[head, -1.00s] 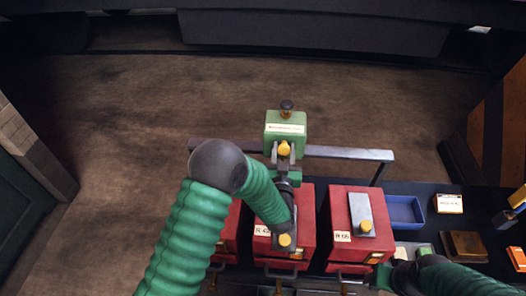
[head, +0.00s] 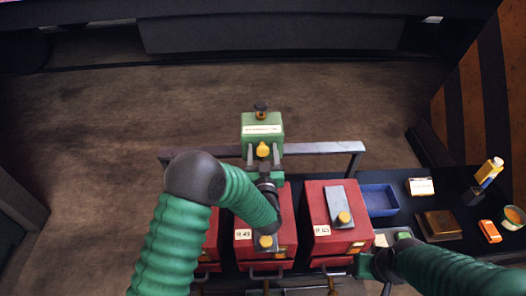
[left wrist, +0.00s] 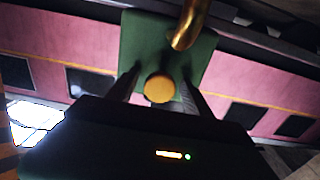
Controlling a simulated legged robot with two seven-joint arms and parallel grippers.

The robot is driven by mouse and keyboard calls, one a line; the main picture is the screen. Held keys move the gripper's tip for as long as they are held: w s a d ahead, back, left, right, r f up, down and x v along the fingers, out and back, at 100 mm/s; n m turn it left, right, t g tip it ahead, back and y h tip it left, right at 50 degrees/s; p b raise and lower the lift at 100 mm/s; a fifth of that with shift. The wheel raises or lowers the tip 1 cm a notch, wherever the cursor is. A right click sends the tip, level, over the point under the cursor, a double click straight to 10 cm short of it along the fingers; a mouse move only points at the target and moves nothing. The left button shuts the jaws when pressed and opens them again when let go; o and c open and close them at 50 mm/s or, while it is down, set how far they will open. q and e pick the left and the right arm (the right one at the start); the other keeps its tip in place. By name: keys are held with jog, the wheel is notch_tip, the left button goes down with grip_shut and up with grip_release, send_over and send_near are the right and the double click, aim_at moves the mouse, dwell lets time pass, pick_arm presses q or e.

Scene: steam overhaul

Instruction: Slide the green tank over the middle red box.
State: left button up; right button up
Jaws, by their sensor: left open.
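The green tank (head: 262,148) has a white label, a black cap and a yellow knob, and sits at the grey rail behind the red boxes. The middle red box (head: 244,250) is nearer to me, partly covered by my left arm. My left gripper (head: 262,152) is open, with its fingers on either side of the tank's yellow knob. The left wrist view shows the tank (left wrist: 140,40) close ahead, with the knob (left wrist: 160,88) between the fingers; contact cannot be told. My right gripper (head: 365,266) is low, beside the right red box; its fingertips are unclear.
The right red box (head: 312,212) has a grey plate and yellow knob. The left one (head: 211,240) is mostly hidden by my arm. A blue tray (head: 379,199), a brown block (head: 438,225) and an orange piece (head: 489,231) lie on the dark bench. Floor beyond the rail is clear.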

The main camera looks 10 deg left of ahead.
pick_arm(q)
jog(key=shift+s, duration=0.1)
jog(key=shift+s+d+f, duration=0.1)
jog(key=shift+s, duration=0.25)
jog(key=b+v, duration=0.2)
jog(key=v, duration=1.4)
jog(key=shift+w+d, duration=0.1)
